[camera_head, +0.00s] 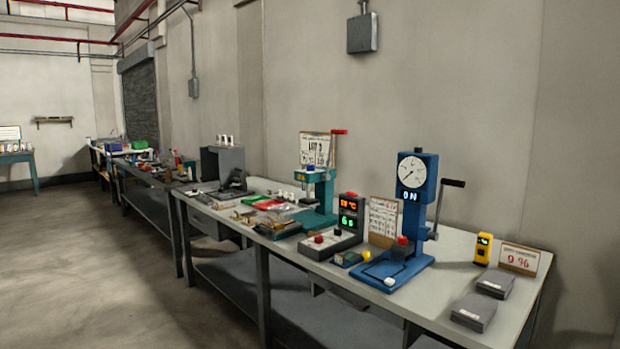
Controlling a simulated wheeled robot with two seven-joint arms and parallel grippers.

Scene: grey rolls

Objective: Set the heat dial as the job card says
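A dark control box (349,222) stands on the long bench with a red temperature readout above a green readout that looks like "6 s". Its low front part (329,244) has red and white knobs; I cannot tell which is the heat dial or how it is set. A printed card (382,221) stands between this box and the blue press (417,180), its text too small to read. The press has a round white gauge (412,171) and a display reading "ON". Another card (316,149) stands by the teal press (318,197). Neither of my grippers is in view.
The bench (455,255) runs along the wall. A sign reading "9 %" (519,259), a yellow meter (483,248) and two grey blocks (474,311) are at its right end. Cluttered benches continue at the back left. The floor (90,270) at left is clear.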

